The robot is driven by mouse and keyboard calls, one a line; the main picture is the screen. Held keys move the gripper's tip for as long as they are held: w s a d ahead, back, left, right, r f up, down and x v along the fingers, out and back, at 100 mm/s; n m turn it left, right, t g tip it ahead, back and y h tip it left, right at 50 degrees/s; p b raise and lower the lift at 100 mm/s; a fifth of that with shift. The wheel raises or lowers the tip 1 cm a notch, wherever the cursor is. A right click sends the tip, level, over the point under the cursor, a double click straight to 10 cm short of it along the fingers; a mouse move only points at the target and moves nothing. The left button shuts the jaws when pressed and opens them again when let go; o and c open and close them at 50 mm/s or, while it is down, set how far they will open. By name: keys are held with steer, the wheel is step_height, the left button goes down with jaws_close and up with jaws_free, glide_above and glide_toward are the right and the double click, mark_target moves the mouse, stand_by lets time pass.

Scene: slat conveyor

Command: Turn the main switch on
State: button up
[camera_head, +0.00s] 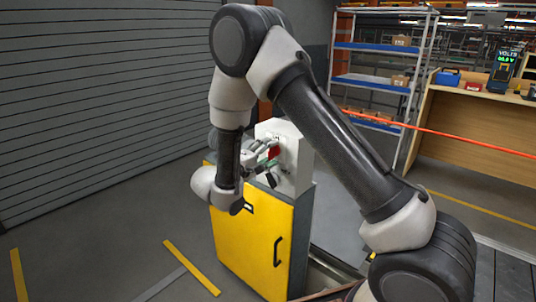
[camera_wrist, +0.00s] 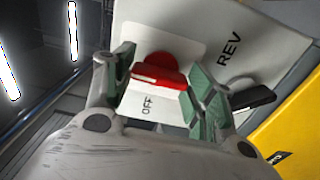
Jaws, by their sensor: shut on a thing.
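In the head view my gripper (camera_head: 264,158) reaches the front of the white control box (camera_head: 297,155), and a bit of the red switch (camera_head: 273,152) shows there.
A black lever (camera_wrist: 252,98) is close beside the right finger, near the mark REV. The box stands on a yellow-doored cabinet (camera_head: 235,245). A blue-and-white shelf (camera_head: 372,83) and a wooden bench (camera_head: 470,125) stand behind at the right. A grey shutter (camera_head: 100,90) is at the left.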

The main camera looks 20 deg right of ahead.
steer(key=shift+f, duration=0.1)
steer(key=o, duration=1)
steer(key=shift+a, duration=0.1)
steer(key=v, duration=1.2)
